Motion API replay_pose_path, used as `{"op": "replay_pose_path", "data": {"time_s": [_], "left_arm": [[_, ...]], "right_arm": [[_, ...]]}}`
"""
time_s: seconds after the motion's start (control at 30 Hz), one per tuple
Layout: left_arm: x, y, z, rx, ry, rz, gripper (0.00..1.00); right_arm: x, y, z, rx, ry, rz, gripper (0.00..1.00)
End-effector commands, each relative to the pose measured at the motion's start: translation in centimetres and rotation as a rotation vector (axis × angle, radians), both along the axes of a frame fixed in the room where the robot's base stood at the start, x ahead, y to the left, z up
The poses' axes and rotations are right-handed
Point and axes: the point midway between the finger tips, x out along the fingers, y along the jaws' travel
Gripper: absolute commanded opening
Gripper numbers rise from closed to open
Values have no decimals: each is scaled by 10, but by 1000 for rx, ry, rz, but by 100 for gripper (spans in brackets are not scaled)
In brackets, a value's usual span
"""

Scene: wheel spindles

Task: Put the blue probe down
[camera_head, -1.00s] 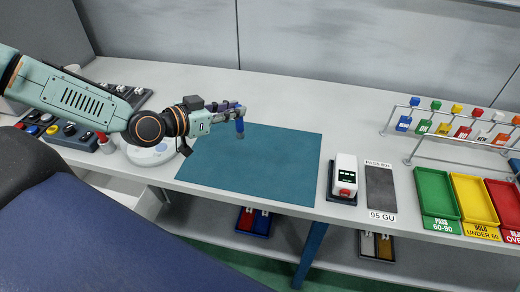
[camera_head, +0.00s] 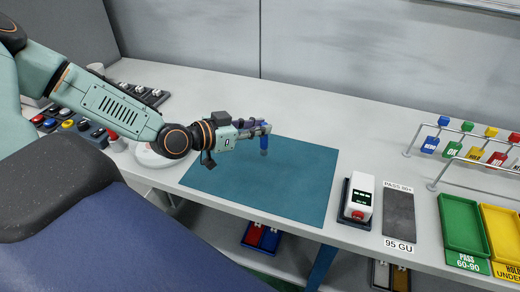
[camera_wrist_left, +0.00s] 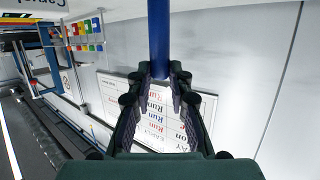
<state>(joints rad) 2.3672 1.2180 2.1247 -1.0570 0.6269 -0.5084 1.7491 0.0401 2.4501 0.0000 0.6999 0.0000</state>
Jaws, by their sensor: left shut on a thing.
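The blue probe (camera_head: 264,146) hangs roughly upright from my left gripper (camera_head: 262,129), above the teal mat (camera_head: 300,195). In the left wrist view the probe (camera_wrist_left: 158,40) is a blue shaft between the fingers of the left gripper (camera_wrist_left: 159,78), which are shut on it. I cannot tell from the head view how far the probe's lower end is above the mat. My right gripper is not in view.
A white device with a red button (camera_head: 358,198) stands right of the mat, beside a dark grey plate (camera_head: 399,215). Green (camera_head: 462,230) and yellow (camera_head: 500,235) trays and a tag rack (camera_head: 450,152) are farther right. A control panel (camera_head: 75,128) is at left. The mat is bare.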

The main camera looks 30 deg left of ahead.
Motion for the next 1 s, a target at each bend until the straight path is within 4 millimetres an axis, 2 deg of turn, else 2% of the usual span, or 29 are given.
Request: {"op": "replay_pose_path", "data": {"time_s": [0.03,0.27,0.53,0.97,1.0], "left_arm": [[0,0,-8,4,1,-2,0],[2,-1,-16,3,0,-2,0],[4,-2,-48,4,2,-3,0],[4,-2,-51,2,-1,-2,0],[4,-2,-51,2,-1,-2,22]], "right_arm": [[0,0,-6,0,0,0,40],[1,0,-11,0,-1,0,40],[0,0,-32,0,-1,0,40],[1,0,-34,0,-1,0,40],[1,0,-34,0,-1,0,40]]}}
